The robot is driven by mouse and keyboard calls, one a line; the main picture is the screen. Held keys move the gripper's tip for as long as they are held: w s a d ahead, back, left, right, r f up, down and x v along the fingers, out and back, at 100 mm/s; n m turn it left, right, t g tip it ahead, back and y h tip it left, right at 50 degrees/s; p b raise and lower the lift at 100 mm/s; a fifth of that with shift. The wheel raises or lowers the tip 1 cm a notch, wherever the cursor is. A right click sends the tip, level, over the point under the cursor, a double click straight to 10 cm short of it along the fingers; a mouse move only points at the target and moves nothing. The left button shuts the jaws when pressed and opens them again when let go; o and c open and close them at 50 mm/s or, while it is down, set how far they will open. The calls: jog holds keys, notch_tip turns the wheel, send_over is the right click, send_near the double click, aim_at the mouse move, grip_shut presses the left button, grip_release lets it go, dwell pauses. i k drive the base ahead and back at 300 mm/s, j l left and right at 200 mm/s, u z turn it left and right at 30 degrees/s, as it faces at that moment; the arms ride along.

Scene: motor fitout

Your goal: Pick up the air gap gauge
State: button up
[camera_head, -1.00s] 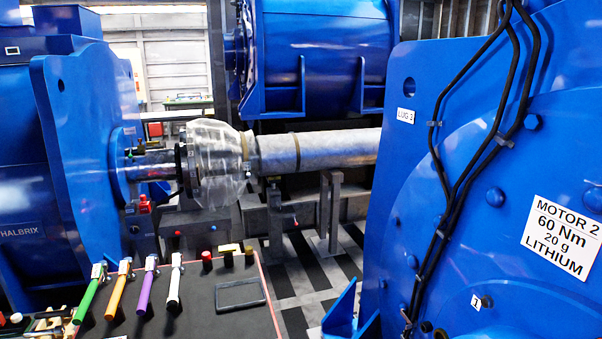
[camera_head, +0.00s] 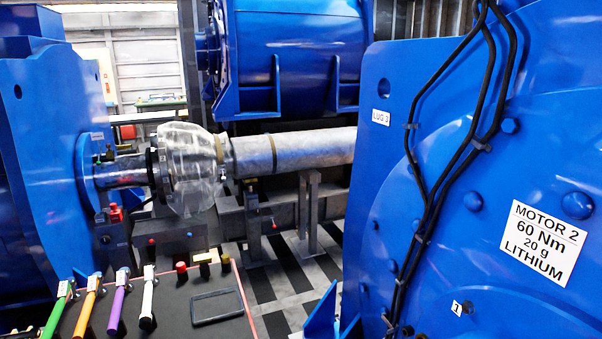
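I cannot pick out an air gap gauge for certain in the head view. A dark work surface (camera_head: 178,308) with a red edge lies at the lower left. On it are four-coloured handled tools in a row: green (camera_head: 56,313), orange (camera_head: 87,308), purple (camera_head: 118,306) and white (camera_head: 147,300). A dark rectangular frame (camera_head: 217,320) lies to their right. Behind it stand a red-topped knob (camera_head: 181,273) and a dark brass-coloured one (camera_head: 225,263). My gripper is not in view.
A big blue motor housing (camera_head: 400,190) with black cables and a "MOTOR 2" label (camera_head: 542,243) fills the right. A grey shaft (camera_head: 300,150) with a clear-wrapped coupling (camera_head: 190,170) crosses the middle. Another blue housing (camera_head: 40,150) stands left. Striped floor (camera_head: 285,285) shows between.

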aim_at(202, 258)
jog(key=k+l, duration=0.1)
jog(key=k, duration=0.15)
jog(key=i+j+z, duration=0.1)
jog(key=i+j, duration=0.15)
jog(key=i+j+z, duration=0.1)
jog(key=i+j, duration=0.15)
jog(key=i+j+z, duration=0.1)
jog(key=j, duration=0.3)
jog(key=i+j+z, duration=0.1)
jog(key=i+j, duration=0.2)
jog(key=i+j+z, duration=0.1)
jog(key=j, duration=0.3)
jog(key=i+j+z, duration=0.15)
jog(key=i+j, duration=0.15)
jog(key=j, duration=0.1)
